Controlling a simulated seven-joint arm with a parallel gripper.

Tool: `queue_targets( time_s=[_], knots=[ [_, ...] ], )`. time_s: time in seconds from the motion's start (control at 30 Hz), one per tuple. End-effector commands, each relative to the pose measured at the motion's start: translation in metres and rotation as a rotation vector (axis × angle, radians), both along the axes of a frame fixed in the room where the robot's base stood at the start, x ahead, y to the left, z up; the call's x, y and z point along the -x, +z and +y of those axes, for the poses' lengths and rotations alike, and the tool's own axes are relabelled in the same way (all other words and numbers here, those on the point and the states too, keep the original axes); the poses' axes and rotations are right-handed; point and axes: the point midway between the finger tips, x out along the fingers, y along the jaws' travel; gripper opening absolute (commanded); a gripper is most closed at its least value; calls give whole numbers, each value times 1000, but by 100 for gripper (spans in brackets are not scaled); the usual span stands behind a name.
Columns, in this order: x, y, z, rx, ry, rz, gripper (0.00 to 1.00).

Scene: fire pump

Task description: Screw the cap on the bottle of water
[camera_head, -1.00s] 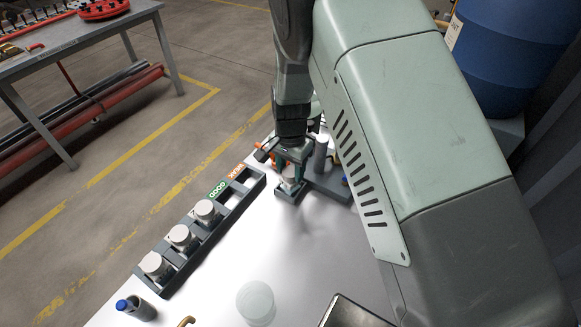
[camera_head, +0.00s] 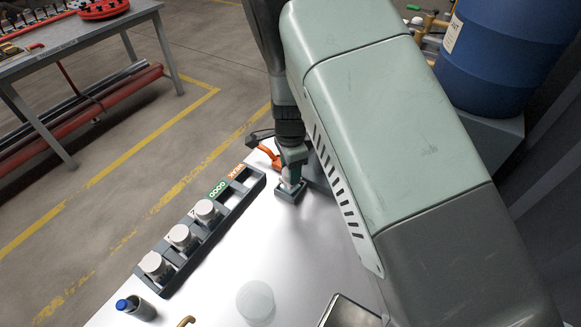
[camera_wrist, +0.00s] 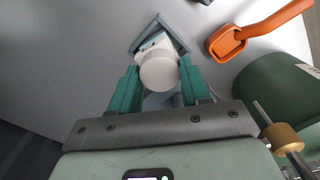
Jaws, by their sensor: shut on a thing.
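My gripper (camera_wrist: 158,88) has green fingers on either side of a white round-topped piece (camera_wrist: 160,72), and is shut on it. The piece stands in a square grey holder (camera_head: 290,194) on the white table; the holder also shows in the wrist view (camera_wrist: 177,38). A white body with dark marks shows behind the round top. I cannot tell whether the top is a separate cap or how far it is screwed on. In the head view my gripper (camera_head: 291,174) is low over the holder and mostly hides the piece. No other water bottle can be made out for sure.
A grey rack (camera_head: 168,284) labelled GOOD holds white cylinders, with free slots at its far end. An orange-handled tool (camera_wrist: 228,42) lies near the holder. A blue-capped container (camera_head: 137,307) and a translucent round item (camera_head: 255,301) stand nearer. The table between is clear.

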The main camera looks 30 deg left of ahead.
Motion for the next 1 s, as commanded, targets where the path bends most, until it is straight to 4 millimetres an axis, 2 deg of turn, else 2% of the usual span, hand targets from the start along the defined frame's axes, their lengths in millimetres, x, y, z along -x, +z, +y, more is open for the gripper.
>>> queue_targets(
  time_s=[0.23, 0.4, 0.43, 0.6, 0.83, 0.97, 1.0],
  knots=[
    [0, 0, 0, 1, -177, 0, 20],
    [0, 0, 0, 0, -189, 1, 20],
    [0, 0, 0, 0, -188, 1, 48],
    [0, 0, 0, 0, -187, 1, 74],
    [0, 0, 0, -1, -185, 1, 78],
    [0, 0, 0, -1, -185, 1, 98],
    [0, 0, 0, -1, -185, 1, 98]
  ],
)
